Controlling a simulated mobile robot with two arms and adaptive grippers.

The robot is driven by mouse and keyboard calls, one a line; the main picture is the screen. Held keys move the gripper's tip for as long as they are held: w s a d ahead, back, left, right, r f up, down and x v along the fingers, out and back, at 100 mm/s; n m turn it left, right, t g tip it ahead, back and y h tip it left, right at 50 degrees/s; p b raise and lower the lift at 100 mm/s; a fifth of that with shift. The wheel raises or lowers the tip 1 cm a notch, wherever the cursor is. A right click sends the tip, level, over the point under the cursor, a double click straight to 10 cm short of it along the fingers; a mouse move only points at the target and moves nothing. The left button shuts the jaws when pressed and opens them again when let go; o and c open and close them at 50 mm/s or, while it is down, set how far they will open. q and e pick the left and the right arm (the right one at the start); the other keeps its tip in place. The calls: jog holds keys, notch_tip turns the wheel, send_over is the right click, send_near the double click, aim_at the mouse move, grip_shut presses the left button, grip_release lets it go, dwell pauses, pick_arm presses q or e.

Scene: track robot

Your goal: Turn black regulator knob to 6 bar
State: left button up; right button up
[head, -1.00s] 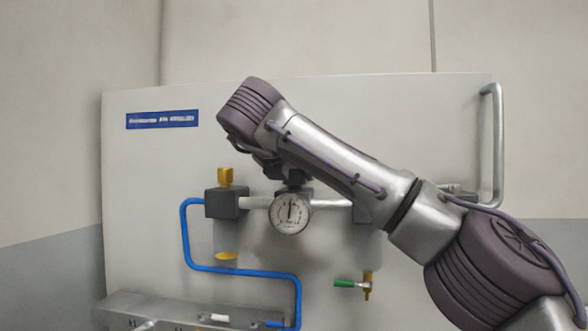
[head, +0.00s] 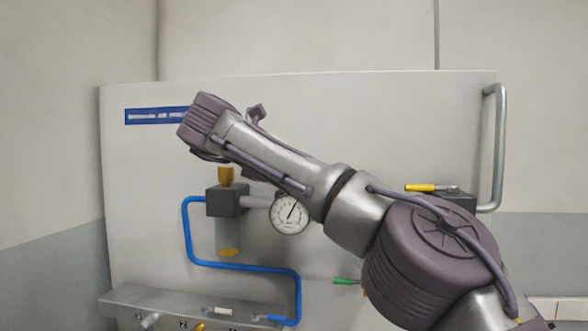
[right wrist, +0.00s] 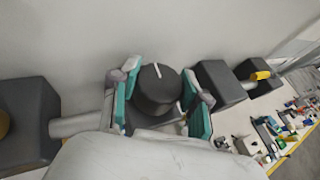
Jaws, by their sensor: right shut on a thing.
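The black regulator knob (right wrist: 155,95) sits between the teal fingers of my right gripper (right wrist: 160,104) in the right wrist view. The gripper is shut on it. A white mark shows on the knob's top, near its far edge. In the head view my right arm hides the knob and the fingers. The round white pressure gauge (head: 290,213) shows just below my forearm, its needle pointing up and to the right. Its numbers are too small to read. My left gripper is not in view.
A dark filter block with a yellow top (head: 226,175) and a blue hose (head: 190,240) are left of the gauge. A yellow-handled valve (head: 433,188) and a metal rail (head: 498,150) are at the right. A grey ledge (head: 125,302) runs below the panel.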

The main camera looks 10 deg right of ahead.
jog(key=shift+f, duration=0.1)
jog(key=o, duration=0.9)
jog(key=v, duration=1.2)
jog(key=shift+w, duration=0.1)
jog(key=shift+r, duration=0.2)
